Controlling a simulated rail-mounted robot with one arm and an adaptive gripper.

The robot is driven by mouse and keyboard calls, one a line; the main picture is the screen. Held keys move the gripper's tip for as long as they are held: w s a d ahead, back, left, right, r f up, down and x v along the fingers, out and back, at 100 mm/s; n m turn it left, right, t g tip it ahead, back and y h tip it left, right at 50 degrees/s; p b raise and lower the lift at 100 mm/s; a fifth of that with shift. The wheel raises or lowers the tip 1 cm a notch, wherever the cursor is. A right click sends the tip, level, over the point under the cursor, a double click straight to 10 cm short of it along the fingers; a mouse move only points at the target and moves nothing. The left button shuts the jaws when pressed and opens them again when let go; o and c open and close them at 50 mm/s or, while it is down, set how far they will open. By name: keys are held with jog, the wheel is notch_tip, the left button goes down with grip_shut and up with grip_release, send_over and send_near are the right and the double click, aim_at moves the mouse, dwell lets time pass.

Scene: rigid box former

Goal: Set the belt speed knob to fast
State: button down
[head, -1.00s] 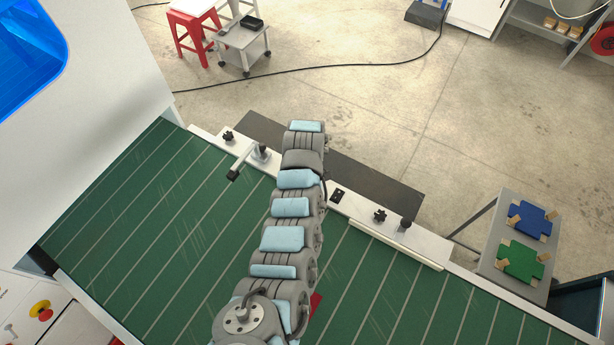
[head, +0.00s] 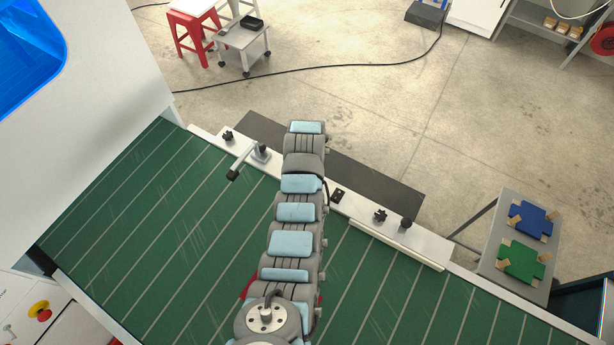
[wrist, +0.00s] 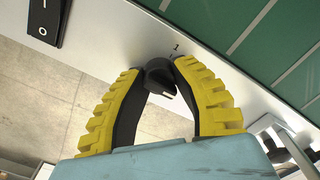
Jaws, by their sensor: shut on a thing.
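The belt speed knob (wrist: 158,78) is a small dark knob on the pale side rail, seen in the wrist view. A small printed "1" sits on the rail beside it, and a pale mark shows on the knob's lower side. My gripper (wrist: 158,70) has yellow-backed fingers with black pads, one on each side of the knob, closed on it near the fingertips. The fingers cover part of the knob and any other scale marks. In the head view my arm crosses the belt to the rail and hides the gripper and this knob.
A black rocker switch (wrist: 45,20) is on the same rail; one also shows in the head view (head: 338,195). Other dark knobs (head: 380,215) and a crank handle (head: 240,163) stand on the rail. The green belt (head: 150,220) is clear around my arm.

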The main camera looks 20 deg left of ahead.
jog(key=shift+m, duration=0.3)
jog(key=c, duration=0.7)
grip_release()
jog(key=shift+c, duration=0.2)
jog(key=shift+r, duration=0.1)
jog(key=shift+r, duration=3.65)
